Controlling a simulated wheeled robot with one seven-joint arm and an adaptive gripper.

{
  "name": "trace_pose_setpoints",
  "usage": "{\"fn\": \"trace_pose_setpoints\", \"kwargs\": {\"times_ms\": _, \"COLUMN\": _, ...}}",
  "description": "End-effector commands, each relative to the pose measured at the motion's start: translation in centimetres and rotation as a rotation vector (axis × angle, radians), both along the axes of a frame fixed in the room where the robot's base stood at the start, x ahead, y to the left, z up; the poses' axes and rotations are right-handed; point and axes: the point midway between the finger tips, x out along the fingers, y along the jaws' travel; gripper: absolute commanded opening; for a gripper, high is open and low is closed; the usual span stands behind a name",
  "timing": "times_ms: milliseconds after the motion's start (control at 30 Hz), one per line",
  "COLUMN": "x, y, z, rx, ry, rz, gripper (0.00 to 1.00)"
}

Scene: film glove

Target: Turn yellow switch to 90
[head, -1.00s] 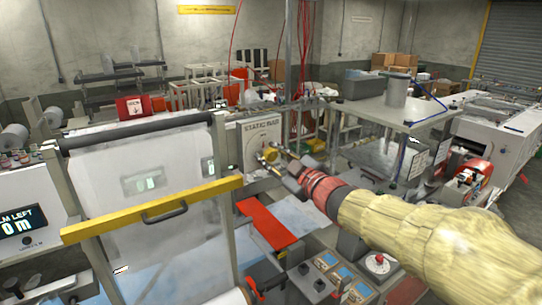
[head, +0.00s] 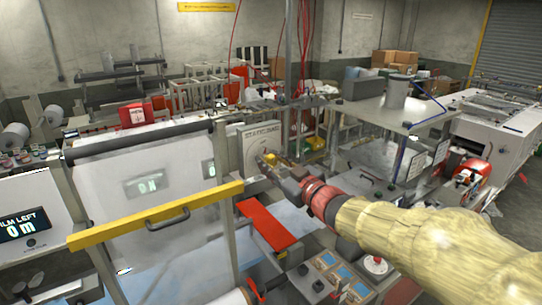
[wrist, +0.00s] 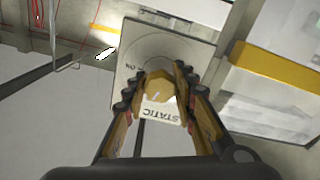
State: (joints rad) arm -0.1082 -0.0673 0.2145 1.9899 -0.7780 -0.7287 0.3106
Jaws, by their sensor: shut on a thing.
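The yellow switch (wrist: 158,90) is a faceted knob on a grey panel labelled for static (wrist: 128,82); the panel also shows in the head view (head: 247,150). My gripper (wrist: 160,92) is around the knob, its two fingers on either side and shut on it. In the head view my gripper (head: 267,160) reaches the panel from the right. The dial markings are partly hidden by the fingers, and the knob's exact angle cannot be read.
A yellow bar with a black handle (head: 155,216) crosses the film frame at left. A red plate (head: 265,224) lies below the panel. A grey table (head: 400,108) stands behind my arm on the right. A thin post (head: 290,70) rises behind the panel.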

Motion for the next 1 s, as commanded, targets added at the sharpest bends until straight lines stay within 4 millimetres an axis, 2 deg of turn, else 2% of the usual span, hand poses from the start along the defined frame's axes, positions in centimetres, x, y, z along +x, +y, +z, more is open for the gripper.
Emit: {"fn": "trace_pose_setpoints", "kwargs": {"times_ms": 1000, "x": -0.03, "y": 0.04, "z": 0.21, "rx": 0.786, "ry": 0.532, "rz": 0.0, "gripper": 0.02}}
